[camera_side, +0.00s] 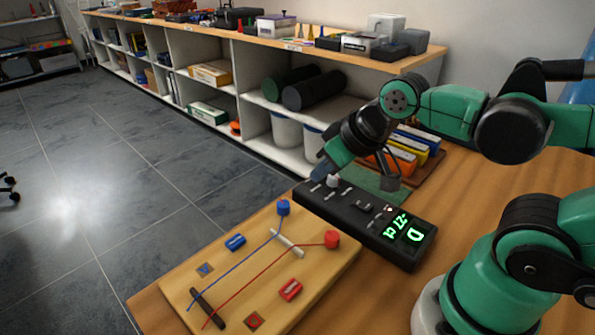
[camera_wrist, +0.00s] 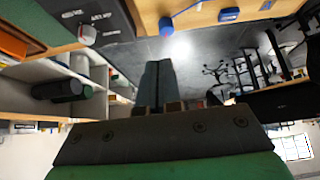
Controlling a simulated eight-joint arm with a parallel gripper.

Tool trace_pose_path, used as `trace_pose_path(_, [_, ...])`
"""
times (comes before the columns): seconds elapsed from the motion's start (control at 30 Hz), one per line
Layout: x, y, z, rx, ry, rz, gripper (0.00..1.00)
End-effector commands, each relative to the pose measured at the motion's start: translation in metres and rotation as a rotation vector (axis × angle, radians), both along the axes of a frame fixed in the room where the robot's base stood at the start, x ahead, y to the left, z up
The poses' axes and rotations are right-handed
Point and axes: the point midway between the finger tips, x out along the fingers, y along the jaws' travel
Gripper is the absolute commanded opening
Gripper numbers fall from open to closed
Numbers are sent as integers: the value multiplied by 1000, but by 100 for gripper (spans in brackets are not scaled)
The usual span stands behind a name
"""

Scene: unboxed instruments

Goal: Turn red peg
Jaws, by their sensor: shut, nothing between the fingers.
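The red peg (camera_side: 332,239) stands at the right end of a wooden board (camera_side: 215,258), with a red string running from it to a dark bar at the board's lower left. A blue peg (camera_side: 283,207) with a blue string stands at the back corner. My gripper (camera_side: 322,174) is shut and empty, over the far left end of a black tuner box (camera_side: 345,222), apart from the red peg. In the wrist view its dark fingers (camera_wrist: 157,82) are together, and the red peg does not show. The tuner display (camera_side: 406,231) reads D and -27 ct in green.
A blue block (camera_side: 235,242) and a red block (camera_side: 290,289) lie on the board. A white knob (camera_side: 333,181) rises from the tuner, close to my fingers. Coloured binders (camera_side: 405,152) stand behind it. The table right of the tuner is bare.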

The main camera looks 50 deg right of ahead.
Motion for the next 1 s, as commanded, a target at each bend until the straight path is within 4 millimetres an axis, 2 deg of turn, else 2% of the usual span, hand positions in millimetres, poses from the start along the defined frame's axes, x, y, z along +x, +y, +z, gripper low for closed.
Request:
trace_pose_path(0.43, [0, -3, 1, 0, -18, -14, 0])
trace_pose_path(0.57, [-1, -2, -2, 15, 17, -31, 37])
trace_pose_path(0.6, [-2, -1, -5, 30, 54, -52, 48])
trace_pose_path(0.67, [-5, 1, -11, 59, 134, -97, 64])
trace_pose_path(0.8, [-17, 7, -27, 114, 360, -245, 64])
trace_pose_path(1.0, [-31, 12, -39, 128, 568, -405, 64])
